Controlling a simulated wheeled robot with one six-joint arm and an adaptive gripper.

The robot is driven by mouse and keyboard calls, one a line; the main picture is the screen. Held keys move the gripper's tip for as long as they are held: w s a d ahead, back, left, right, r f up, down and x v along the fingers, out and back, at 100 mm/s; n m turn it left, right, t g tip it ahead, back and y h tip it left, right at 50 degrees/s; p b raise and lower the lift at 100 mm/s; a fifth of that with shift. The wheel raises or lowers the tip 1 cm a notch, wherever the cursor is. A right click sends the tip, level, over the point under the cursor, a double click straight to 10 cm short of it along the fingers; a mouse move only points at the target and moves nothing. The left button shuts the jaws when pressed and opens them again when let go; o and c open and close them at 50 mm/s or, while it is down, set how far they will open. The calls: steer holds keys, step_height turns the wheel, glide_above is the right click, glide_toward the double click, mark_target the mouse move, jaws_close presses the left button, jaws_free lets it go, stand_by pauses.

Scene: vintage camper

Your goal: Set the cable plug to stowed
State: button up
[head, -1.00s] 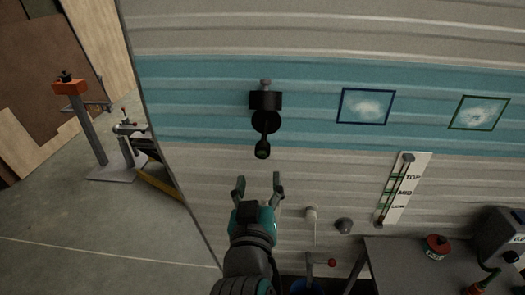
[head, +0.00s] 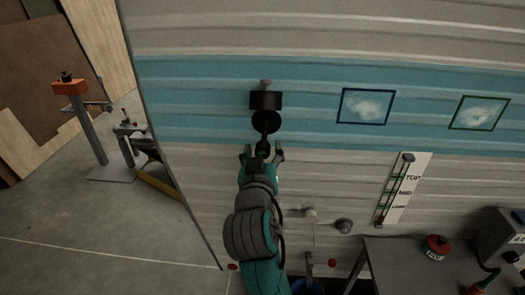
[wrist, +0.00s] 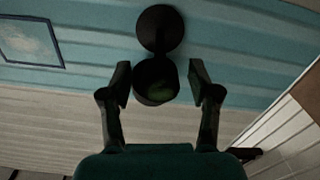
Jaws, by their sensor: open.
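The cable plug is a black rounded piece (head: 263,146) hanging below a black round disc (head: 266,121) and a black box-shaped mount (head: 265,100) on the camper's teal band. My gripper (head: 263,154) is at the plug's lower end, its fingers open on either side. In the wrist view the plug (wrist: 156,80) sits between the open fingers (wrist: 158,84), with a gap on the side of each finger. The round disc (wrist: 160,28) shows just beyond it. My gripper hides part of the plug's lower end in the head view.
A lever with a TOP and MID scale (head: 402,190) is at the right. A pale fitting (head: 310,213) and a dark knob (head: 344,226) are low on the wall. A grey table (head: 395,262) stands lower right. An orange-topped stand (head: 70,88) is at the left, clear of the arm.

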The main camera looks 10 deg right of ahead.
jaws_close()
steer(key=x, duration=0.8)
jaws_free()
steer(key=v, duration=1.2)
